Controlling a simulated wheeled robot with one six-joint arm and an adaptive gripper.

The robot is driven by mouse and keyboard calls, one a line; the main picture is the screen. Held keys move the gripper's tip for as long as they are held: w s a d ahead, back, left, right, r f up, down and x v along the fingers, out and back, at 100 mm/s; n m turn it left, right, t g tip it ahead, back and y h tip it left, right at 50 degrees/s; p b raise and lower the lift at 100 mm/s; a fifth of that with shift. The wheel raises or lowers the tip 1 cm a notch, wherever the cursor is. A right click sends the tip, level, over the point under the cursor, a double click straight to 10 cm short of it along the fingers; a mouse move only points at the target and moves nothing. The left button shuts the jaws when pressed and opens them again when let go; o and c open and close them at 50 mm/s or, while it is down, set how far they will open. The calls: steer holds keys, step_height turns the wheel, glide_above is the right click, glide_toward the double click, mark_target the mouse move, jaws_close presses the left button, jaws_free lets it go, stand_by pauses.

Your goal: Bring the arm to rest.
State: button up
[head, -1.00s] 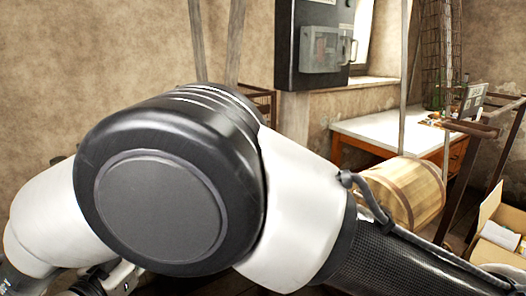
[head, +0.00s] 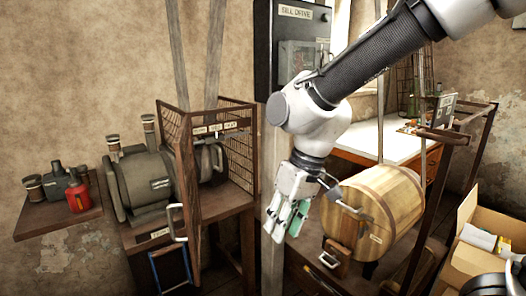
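My arm reaches in from the upper right of the head view and bends down at the elbow. My gripper (head: 284,226) hangs at the middle of the view, pointing down. Its two fingers with green pads look apart, with nothing seen between them. It appears just left of the wooden barrel (head: 385,205) in the picture; how far it is from the barrel in depth I cannot tell.
A motor-like machine (head: 148,185) with a mesh guard (head: 240,155) stands on a bench at left. A shelf (head: 45,222) holds a red bottle (head: 78,196). A wall cabinet (head: 290,45), white table (head: 385,141) and cardboard box (head: 462,252) are also around.

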steer(key=s+d+r+m+t+h, duration=0.1)
steer(key=s+d+r+m, duration=0.1)
steer(key=d, duration=0.8)
steer(key=s+d+r+m+t+h, duration=0.1)
steer(key=s+d+r+m, duration=0.1)
steer(key=d, duration=0.9)
steer(key=s+d+r+m+t+h, duration=0.1)
steer(key=s+d+r+m+t, duration=0.1)
steer(key=d, duration=0.9)
steer(key=shift+s+d+r+m, duration=0.2)
steer(key=shift+s+r+m, duration=0.5)
steer(key=shift+r, duration=0.7)
steer(key=shift+w, duration=0.15)
